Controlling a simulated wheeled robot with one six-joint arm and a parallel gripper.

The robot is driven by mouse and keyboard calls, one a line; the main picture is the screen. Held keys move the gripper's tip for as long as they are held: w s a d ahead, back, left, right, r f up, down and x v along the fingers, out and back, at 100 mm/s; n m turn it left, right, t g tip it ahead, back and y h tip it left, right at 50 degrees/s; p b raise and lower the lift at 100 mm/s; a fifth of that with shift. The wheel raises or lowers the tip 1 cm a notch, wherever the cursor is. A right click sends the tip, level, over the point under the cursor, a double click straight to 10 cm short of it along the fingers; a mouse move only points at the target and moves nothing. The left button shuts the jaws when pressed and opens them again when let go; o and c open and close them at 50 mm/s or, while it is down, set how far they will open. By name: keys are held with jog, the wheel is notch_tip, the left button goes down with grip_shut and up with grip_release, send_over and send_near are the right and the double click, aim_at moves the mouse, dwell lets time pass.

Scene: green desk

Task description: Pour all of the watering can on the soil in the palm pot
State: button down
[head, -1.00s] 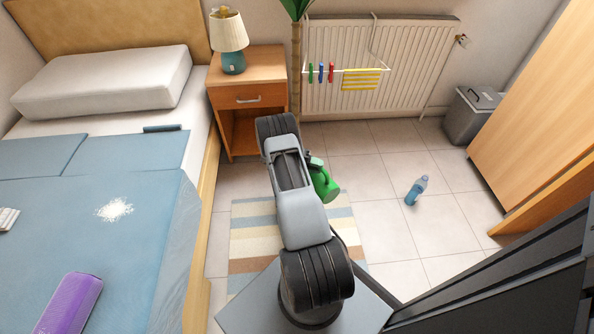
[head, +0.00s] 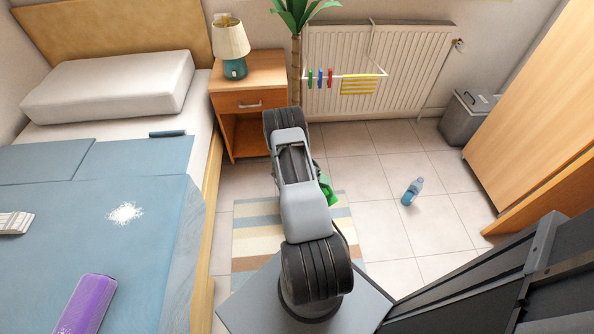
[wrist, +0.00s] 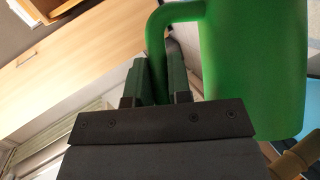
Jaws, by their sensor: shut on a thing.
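The green watering can (wrist: 255,65) fills the upper right of the wrist view. My gripper (wrist: 160,75) is shut on its curved handle. In the head view my arm covers most of the can (head: 328,190), and only a green part shows to the right of the arm. The palm (head: 297,20) stands at the back between the nightstand and the radiator. Its leaves and trunk show, but its pot and soil are hidden behind my arm. The can's spout and its contents cannot be made out.
A nightstand (head: 249,82) with a lamp (head: 231,42) stands left of the palm, a radiator (head: 375,70) with a drying rack behind right. The bed (head: 90,190) borders the left.

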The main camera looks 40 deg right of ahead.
jog(key=shift+s+a+f+m+t, duration=0.1)
jog(key=shift+s+f+m+t, duration=0.2)
jog(key=shift+s+t, duration=0.15)
jog(key=shift+s+a+f+t+p, duration=0.15)
jog(key=shift+s+t+p, duration=0.1)
jog(key=shift+s+p, duration=0.3)
jog(key=shift+s+f+m+t, duration=0.35)
jog(key=shift+f+m+t, duration=0.15)
jog(key=shift+t, duration=0.1)
jog(key=shift+f, duration=0.2)
jog(key=shift+s+p, duration=0.1)
jog(key=shift+p, duration=0.2)
jog(key=shift+s+a+f+m+t, duration=0.1)
jog(key=shift+s+f+m+t, duration=0.25)
jog(key=shift+t, duration=0.3)
jog(key=shift+s+f+m+t, duration=0.2)
jog(key=shift+m+t, duration=0.25)
jog(key=shift+t, duration=0.2)
jog(key=shift+r, duration=0.15)
